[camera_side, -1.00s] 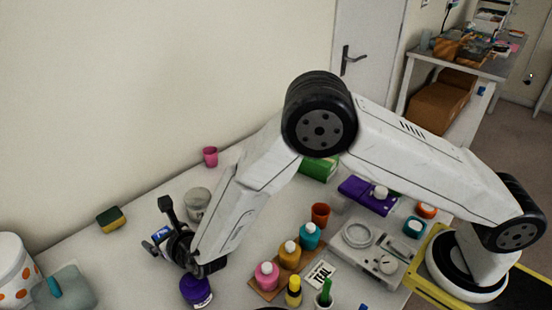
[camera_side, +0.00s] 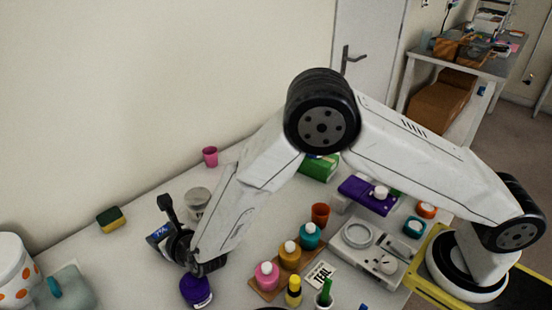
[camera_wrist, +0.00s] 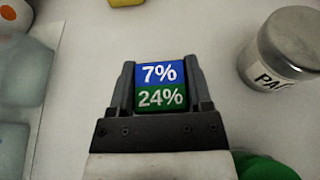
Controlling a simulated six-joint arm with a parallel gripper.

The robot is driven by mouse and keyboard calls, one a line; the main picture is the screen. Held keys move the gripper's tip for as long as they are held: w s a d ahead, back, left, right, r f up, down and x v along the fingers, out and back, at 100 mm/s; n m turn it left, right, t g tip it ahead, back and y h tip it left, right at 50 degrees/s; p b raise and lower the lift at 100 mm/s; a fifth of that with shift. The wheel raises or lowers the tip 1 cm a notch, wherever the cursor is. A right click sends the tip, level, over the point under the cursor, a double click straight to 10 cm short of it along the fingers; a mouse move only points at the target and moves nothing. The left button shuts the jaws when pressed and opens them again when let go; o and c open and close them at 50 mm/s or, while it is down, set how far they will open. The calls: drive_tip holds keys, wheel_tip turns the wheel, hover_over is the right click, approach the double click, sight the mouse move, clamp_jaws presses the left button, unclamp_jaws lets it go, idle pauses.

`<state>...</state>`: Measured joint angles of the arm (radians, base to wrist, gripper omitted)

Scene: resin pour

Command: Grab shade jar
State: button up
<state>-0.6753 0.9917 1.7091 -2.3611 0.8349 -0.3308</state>
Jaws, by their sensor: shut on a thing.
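My gripper (camera_wrist: 160,70) is shut on a small block-like thing (camera_wrist: 160,85), blue with "7%" on one part and green with "24%" on the other. It sits between both dark fingers. In the side view its blue face (camera_side: 157,233) shows at the left of my gripper. I cannot tell from its shape whether it is the shade jar. A purple jar (camera_side: 196,291) with a label stands on the table just below my gripper in the side view. Pink (camera_side: 267,276), mustard (camera_side: 289,257) and teal (camera_side: 309,237) bottles with pale caps stand on a wooden board.
A metal-lidded jar (camera_wrist: 285,45) stands right of my gripper. A grey-green translucent container (camera_wrist: 20,100) lies left. Bare tabletop lies around the sponge.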

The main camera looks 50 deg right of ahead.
drive_tip(key=shift+r, duration=0.65)
drive_tip(key=s+d+r, duration=0.6)
drive_tip(key=s+r, duration=0.5)
drive_tip(key=s, duration=0.1)
drive_tip(key=shift+s, duration=0.35)
drive_tip(key=shift+r, duration=0.1)
drive_tip(key=shift+d, duration=0.1)
